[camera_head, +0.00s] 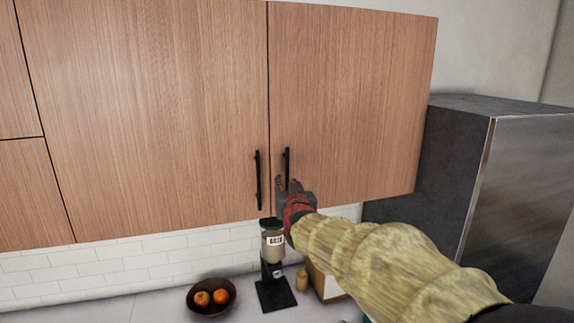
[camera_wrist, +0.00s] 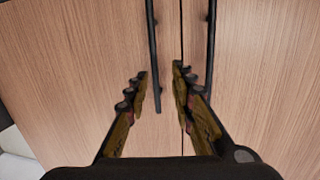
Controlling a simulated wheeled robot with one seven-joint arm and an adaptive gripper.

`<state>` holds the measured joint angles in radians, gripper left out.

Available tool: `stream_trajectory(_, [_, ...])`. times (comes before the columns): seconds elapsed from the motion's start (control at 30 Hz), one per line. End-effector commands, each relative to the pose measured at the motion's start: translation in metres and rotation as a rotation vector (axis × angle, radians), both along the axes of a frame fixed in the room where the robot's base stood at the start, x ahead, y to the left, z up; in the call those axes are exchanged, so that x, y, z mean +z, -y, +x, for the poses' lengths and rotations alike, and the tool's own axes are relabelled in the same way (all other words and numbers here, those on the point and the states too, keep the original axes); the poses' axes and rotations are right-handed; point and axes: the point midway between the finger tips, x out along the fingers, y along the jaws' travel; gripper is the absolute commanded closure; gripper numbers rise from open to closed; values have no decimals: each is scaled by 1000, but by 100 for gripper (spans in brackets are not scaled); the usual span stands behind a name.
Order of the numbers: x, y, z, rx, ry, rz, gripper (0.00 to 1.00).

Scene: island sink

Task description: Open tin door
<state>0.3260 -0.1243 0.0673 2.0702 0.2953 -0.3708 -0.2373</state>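Two wood-grain cabinet doors hang side by side, the left door (camera_head: 150,110) and the right door (camera_head: 350,100), with a thin seam between them. Both look shut. Each has a black vertical bar handle near the seam: the left handle (camera_head: 258,180) and the right handle (camera_head: 287,162). My gripper (camera_head: 287,184) is by the lower end of the right handle. Contact cannot be told.
Below, the counter (camera_head: 110,310) holds a dark bowl (camera_head: 195,308) with oranges, a black coffee grinder (camera_head: 272,270) and a small tan jar (camera_head: 302,281). A tall dark grey refrigerator (camera_head: 460,170) stands at the right. White tile lines the wall.

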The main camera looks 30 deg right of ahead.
Motion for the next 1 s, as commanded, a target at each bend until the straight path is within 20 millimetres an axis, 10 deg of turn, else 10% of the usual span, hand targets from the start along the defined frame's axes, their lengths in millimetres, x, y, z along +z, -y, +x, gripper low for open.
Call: stream_trajectory(1.0, [23,41,67,-25,65,-63,76])
